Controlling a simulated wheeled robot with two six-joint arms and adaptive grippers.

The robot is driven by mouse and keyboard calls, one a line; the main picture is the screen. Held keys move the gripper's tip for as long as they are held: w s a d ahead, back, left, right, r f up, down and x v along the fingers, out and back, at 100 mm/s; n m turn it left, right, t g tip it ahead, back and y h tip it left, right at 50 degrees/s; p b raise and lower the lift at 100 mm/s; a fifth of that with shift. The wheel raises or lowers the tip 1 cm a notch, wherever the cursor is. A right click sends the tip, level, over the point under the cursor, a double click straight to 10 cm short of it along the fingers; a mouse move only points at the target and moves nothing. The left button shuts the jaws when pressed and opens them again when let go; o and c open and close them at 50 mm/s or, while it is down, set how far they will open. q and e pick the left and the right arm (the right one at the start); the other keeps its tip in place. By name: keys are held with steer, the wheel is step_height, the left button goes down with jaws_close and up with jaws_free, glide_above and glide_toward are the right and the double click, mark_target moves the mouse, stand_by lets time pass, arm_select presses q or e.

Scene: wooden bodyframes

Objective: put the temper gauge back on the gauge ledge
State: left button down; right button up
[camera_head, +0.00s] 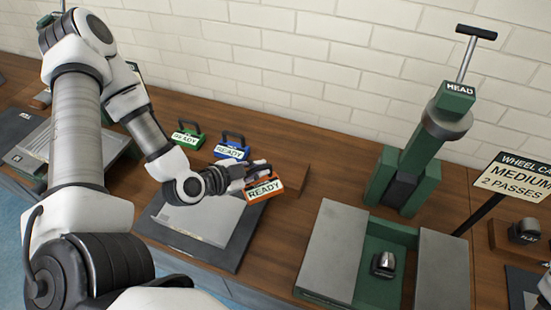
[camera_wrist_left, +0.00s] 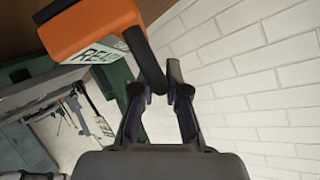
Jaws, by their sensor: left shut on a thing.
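My left gripper (camera_head: 240,182) is shut on the dark handle of an orange block labelled READY (camera_head: 264,189), likely the temper gauge. The block is held over the back right of a grey plate, tilted in the head view. In the left wrist view the orange block (camera_wrist_left: 98,28) hangs at the top left, its handle between the fingers (camera_wrist_left: 160,95). A green READY block (camera_head: 187,138) and a blue READY block (camera_head: 232,148) stand behind, on what looks like a low wooden ledge (camera_head: 291,182). My right gripper is out of view.
The grey plate (camera_head: 198,223) on a dark base lies below my left gripper. To the right stands a green press (camera_head: 405,178) labelled HEAD, with a small metal piece (camera_head: 383,264) in front. A sign (camera_head: 515,176) stands farther right. A white brick wall (camera_head: 300,60) runs behind.

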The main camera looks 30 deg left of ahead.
arm_select(q)
steer(key=w+f, duration=0.1)
steer(key=w, duration=0.3)
steer(key=w+a+f, duration=0.1)
steer(key=w+f, duration=0.1)
steer(key=w, duration=0.2)
steer(key=w+a+f+p, duration=0.1)
steer(key=w, duration=0.3)
steer(key=shift+a+f, duration=0.1)
steer(key=shift+f, duration=0.05)
steer(key=shift+w+f, duration=0.2)
steer(key=shift+s+f, duration=0.1)
steer(key=shift+s, duration=0.05)
steer(key=c, duration=1.2)
jaws_free()
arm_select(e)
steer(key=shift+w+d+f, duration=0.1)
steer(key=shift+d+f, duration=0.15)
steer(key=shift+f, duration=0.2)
